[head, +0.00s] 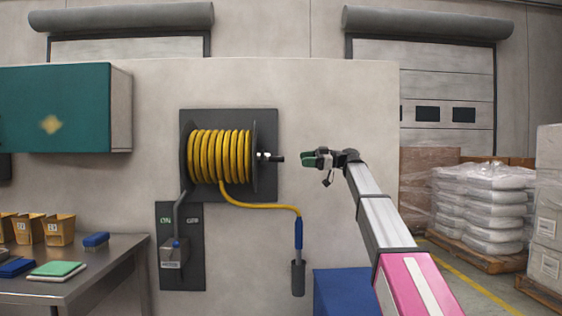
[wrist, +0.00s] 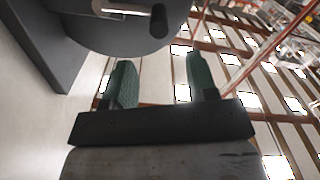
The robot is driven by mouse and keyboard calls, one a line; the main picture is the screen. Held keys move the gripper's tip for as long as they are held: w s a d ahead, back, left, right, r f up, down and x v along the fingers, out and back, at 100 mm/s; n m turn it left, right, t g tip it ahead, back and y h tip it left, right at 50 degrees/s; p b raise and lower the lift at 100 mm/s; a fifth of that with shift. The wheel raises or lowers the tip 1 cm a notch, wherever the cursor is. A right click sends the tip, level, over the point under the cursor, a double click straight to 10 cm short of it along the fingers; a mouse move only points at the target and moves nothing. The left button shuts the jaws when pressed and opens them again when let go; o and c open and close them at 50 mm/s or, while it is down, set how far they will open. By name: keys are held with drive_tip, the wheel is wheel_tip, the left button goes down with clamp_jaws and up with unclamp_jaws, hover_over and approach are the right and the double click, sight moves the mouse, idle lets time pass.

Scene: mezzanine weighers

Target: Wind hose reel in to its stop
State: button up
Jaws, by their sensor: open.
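The hose reel (head: 219,156) with yellow hose wound on it is mounted on a dark plate on the wall in the head view. Its crank with a black handle (head: 277,159) sticks out on the right side. Yellow hose (head: 262,206) hangs from the reel to a blue nozzle (head: 298,233) above a dark holder. My gripper (head: 308,159) is open and empty, a short way right of the handle and apart from it. In the wrist view, the green fingers of my gripper (wrist: 160,82) are spread below the dark reel disc and the handle (wrist: 158,20).
A lever box (head: 174,253) with ON and OFF marks is below the reel. A teal cabinet (head: 60,108) and a metal table (head: 105,262) stand left. A blue box (head: 343,292) is under my arm. Wrapped pallets (head: 480,205) stand right.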

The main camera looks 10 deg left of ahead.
sight(271, 160)
drive_tip(key=a+m, duration=0.2)
drive_tip(key=a, duration=0.1)
drive_tip(key=s+a+m, duration=0.1)
drive_tip(key=a+m, duration=0.1)
drive_tip(key=a, duration=0.2)
drive_tip(key=s+a+m, duration=0.1)
drive_tip(key=a, duration=0.2)
drive_tip(key=shift+a+m, duration=0.25)
drive_tip(key=shift+m, duration=0.15)
drive_tip(key=shift+c, duration=0.4)
drive_tip(key=shift+f, duration=0.1)
clamp_jaws()
